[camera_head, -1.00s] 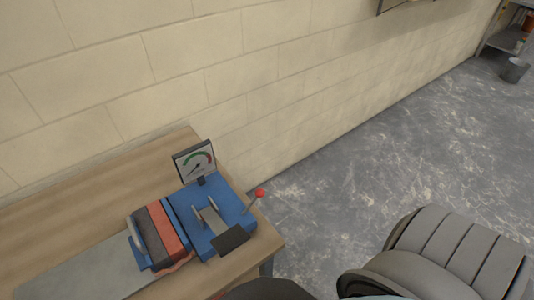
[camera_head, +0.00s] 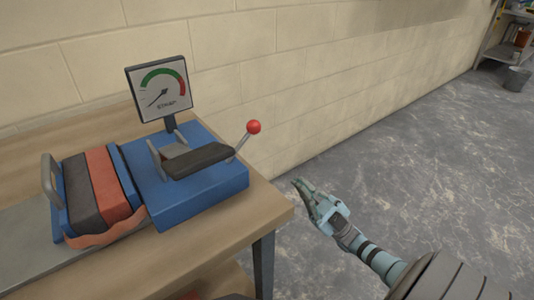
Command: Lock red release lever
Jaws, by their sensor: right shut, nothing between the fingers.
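The red release lever (camera_head: 254,127) is a red ball on a thin grey rod, tilted up and to the right at the right side of a blue device (camera_head: 195,190). The device stands near the table's right end and carries a dark padded arm (camera_head: 199,161) and a dial gauge (camera_head: 160,88). The gauge's needle points low and left, away from the green band. My right gripper (camera_head: 297,188) is shut and empty. It is off the table's right edge, lower and to the right of the red ball, apart from it. My left gripper is not in view.
The wooden table (camera_head: 215,248) ends just right of the blue device. A block wall (camera_head: 290,60) runs behind.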

